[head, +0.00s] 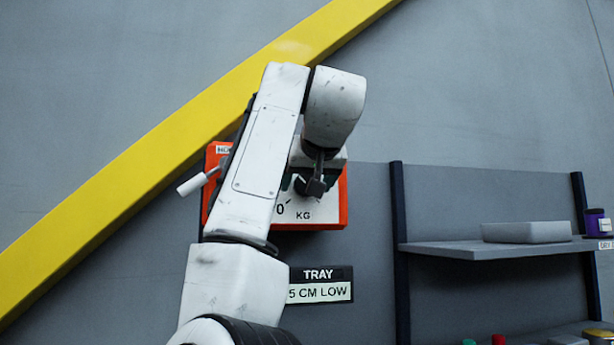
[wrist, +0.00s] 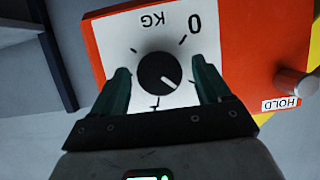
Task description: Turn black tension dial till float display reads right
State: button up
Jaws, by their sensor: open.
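The black tension dial (wrist: 157,72) sits on the white face of an orange box, with a white pointer mark toward the lower right in the wrist view. My gripper (wrist: 160,70) is open, its two teal fingers on either side of the dial with gaps showing. I cannot tell how deep they reach around it. In the head view my arm covers the dial and much of the orange box (head: 338,215). The display (head: 320,292) under a TRAY label shows "5 CM LOW"; my arm hides its left end.
A white-handled lever (head: 197,183) sticks out left of the box, by a HOLD label (wrist: 281,104). A yellow diagonal beam (head: 130,175) runs behind. On the right, a shelf (head: 490,248) holds a grey tray (head: 527,232) and a purple jar (head: 597,223).

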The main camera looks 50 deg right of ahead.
jog(key=shift+w, duration=0.1)
jog(key=shift+c, duration=0.2)
jog(key=c, duration=1)
jog(key=shift+d+m+t+y, duration=0.1)
jog(key=shift+m+t+y, duration=0.55)
jog(key=shift+m, duration=0.65)
jog(key=shift+f, duration=0.1)
jog(key=o, duration=1)
jog(key=shift+o, duration=0.2)
jog(key=b+v, duration=0.3)
jog(key=v, duration=0.8)
jog(key=shift+b, duration=0.3)
jog(key=shift+w, duration=0.1)
